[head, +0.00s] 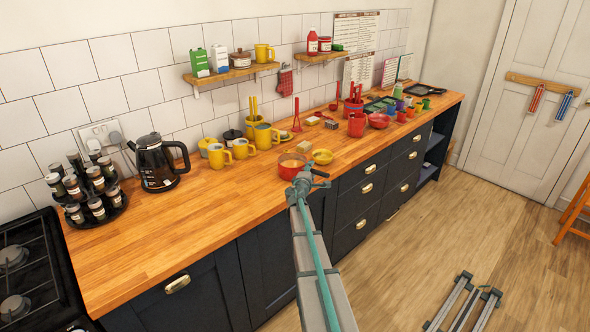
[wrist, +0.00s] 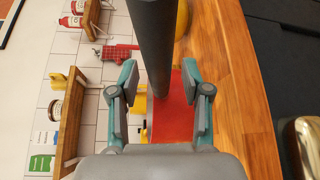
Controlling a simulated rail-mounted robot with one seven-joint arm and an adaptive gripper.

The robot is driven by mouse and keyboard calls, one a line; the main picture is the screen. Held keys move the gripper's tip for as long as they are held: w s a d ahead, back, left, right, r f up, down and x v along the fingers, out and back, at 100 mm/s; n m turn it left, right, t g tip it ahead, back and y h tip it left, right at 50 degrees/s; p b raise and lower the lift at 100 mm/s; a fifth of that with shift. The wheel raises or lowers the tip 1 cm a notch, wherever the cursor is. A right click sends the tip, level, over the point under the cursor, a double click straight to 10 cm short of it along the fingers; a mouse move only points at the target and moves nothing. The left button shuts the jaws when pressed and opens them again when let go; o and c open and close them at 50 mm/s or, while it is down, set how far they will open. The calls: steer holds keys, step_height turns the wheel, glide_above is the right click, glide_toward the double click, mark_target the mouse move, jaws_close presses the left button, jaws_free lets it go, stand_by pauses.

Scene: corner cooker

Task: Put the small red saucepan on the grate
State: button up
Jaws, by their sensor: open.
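The small red saucepan (head: 291,166) stands on the wooden counter near its front edge, its dark handle (head: 319,173) pointing right. My gripper (head: 304,181) is at the saucepan's near side, by the handle, and hides part of it. In the wrist view my gripper (wrist: 160,88) is open, with one finger on each side of the thick dark handle (wrist: 155,40). Gaps show between handle and fingers. The saucepan's red side (wrist: 182,112) lies behind. The black cooker grate (head: 22,262) is at the far left, with no pan on its visible part.
A black kettle (head: 158,165) and a spice rack (head: 90,190) stand between saucepan and cooker. Yellow mugs (head: 243,149) are behind-left of the saucepan, and a yellow bowl (head: 323,157) is close at its right. The counter's front left (head: 190,225) is clear.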

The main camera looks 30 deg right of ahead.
steer(key=shift+c, duration=0.3)
jaws_close()
steer(key=shift+r, duration=0.2)
stand_by(0.4)
